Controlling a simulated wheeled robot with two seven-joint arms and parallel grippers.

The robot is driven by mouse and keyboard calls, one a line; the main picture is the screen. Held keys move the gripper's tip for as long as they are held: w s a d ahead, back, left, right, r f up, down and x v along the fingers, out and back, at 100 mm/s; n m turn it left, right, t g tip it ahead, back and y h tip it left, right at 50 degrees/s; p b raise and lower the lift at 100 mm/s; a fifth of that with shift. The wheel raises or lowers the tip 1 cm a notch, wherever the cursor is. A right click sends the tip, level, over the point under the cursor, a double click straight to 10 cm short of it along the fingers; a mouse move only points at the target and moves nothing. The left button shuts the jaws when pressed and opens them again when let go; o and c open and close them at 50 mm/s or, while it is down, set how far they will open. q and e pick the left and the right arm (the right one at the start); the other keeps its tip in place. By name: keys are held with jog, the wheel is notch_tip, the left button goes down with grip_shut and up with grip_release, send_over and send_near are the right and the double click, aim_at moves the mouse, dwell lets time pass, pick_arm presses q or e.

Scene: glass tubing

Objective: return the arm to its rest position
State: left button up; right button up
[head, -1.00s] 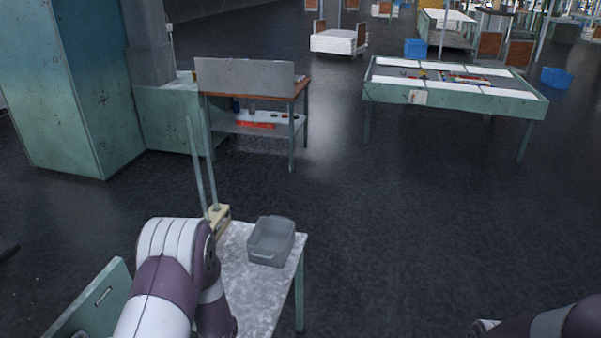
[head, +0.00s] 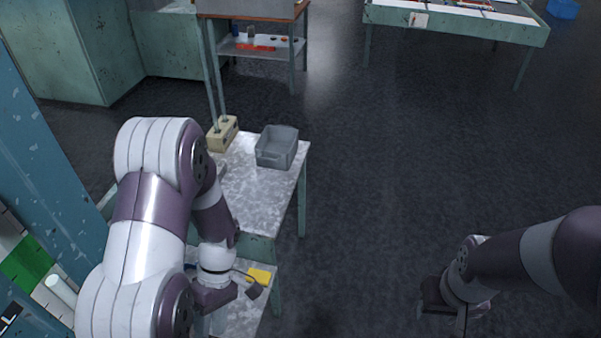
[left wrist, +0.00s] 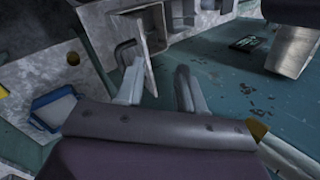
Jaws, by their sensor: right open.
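My left arm (head: 150,215) comes in from the left and reaches down beside the pale table (head: 262,185). My right gripper (head: 443,305) hangs low at the lower right over dark floor, open and apart from any object. A grey bin (head: 277,147) sits beside the block.
A lower pale surface with a yellow piece (head: 259,275) lies close to my left wrist. A blue panel (head: 45,150) stands at the far left. A shelf bench (head: 262,46) is at the back. The floor between my arms is clear.

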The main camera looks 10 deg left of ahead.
pick_arm(q)
jog(key=w+d+r+m+t, duration=0.4)
jog(key=w+r+m+t, duration=0.45)
jog(key=r+m, duration=0.3)
jog(key=s+d+f+m+b, duration=0.1)
jog(key=s+f+m+b, duration=0.1)
jog(key=f+b, duration=1.8)
jog(key=shift+s+d+f+h+b, duration=0.15)
jog(key=shift+s+f+h+b, duration=0.25)
jog(key=shift+f, duration=0.55)
